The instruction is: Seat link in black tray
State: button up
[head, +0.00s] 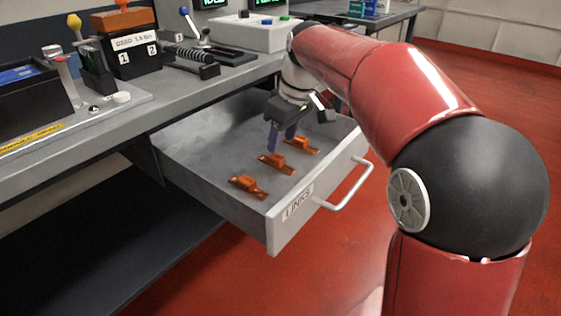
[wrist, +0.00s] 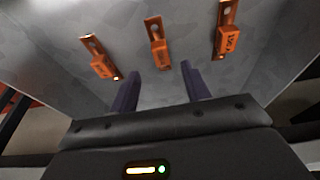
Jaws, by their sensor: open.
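Three orange links lie in the open drawer: a near one (head: 248,186), a middle one (head: 276,162) and a far one (head: 300,145). The wrist view also shows all three in a row, a left link (wrist: 100,58), a middle link (wrist: 158,44) and a right link (wrist: 226,34). My gripper (head: 281,138) is inside the drawer area, open and empty, with its purple fingers pointing down. In the wrist view the fingers (wrist: 158,72) stand apart below the middle link, touching none. A black tray (head: 35,103) with a blue part stands on the bench at the far left.
The grey drawer (head: 210,184) labelled LINKS is pulled out, with a handle (head: 350,188) on its front. On the bench stand a black box marked 1 and 2 (head: 133,58), levers and a white console (head: 250,33). The drawer's left part is bare.

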aim_at(276, 156)
jog(key=x, duration=0.5)
jog(key=shift+a, duration=0.1)
jog(key=shift+s, duration=0.1)
grip_shut()
